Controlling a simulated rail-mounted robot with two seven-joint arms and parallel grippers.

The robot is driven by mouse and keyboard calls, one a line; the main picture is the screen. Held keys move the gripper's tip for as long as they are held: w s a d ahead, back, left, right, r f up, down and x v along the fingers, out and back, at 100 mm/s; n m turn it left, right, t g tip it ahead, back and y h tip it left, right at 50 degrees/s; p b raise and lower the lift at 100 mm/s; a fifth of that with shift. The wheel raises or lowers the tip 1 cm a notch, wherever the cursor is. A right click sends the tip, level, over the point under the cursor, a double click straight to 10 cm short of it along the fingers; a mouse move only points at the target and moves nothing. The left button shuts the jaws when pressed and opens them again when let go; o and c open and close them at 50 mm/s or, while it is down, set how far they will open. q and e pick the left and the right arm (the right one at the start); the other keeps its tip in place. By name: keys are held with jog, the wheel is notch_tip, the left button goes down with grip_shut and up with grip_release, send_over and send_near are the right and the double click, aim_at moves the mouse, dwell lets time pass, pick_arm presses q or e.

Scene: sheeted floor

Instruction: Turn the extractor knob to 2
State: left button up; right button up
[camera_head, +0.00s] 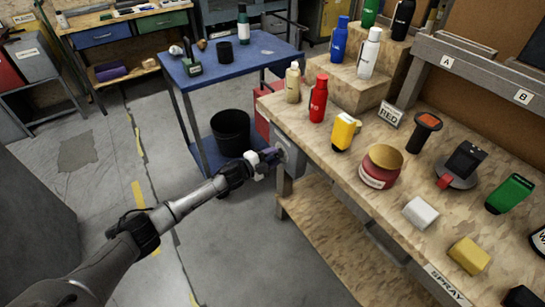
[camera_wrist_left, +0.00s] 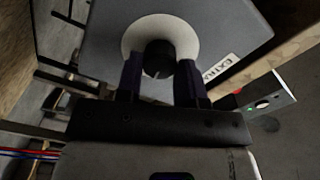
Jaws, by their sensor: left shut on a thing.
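The extractor knob (camera_wrist_left: 158,58) is a dark round knob on a pale round dial (camera_wrist_left: 132,38), fixed to a grey box (camera_wrist_left: 95,45) with a partly visible "EXTRA" label (camera_wrist_left: 219,68). In the head view the grey box (camera_head: 291,150) hangs at the near left end of the workbench. My left gripper (camera_wrist_left: 160,80) has one finger on each side of the knob and is shut on it. In the head view my left gripper (camera_head: 270,158) reaches the front of the box. A small light line shows on the knob; the dial's numbers are not readable. My right gripper is not in view.
The wooden workbench (camera_head: 330,165) carries bottles, a jar (camera_head: 381,167) and a scanner (camera_head: 424,131) above the box. A blue cart (camera_head: 262,68) and a black bin (camera_head: 231,131) stand behind my left gripper. The floor left of the cart is clear.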

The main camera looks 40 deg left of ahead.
pick_arm(q)
jog(key=o, duration=0.9)
jog(key=shift+s, duration=0.2)
jog(key=shift+p+v, duration=2.4)
jog(key=shift+v, duration=4.25)
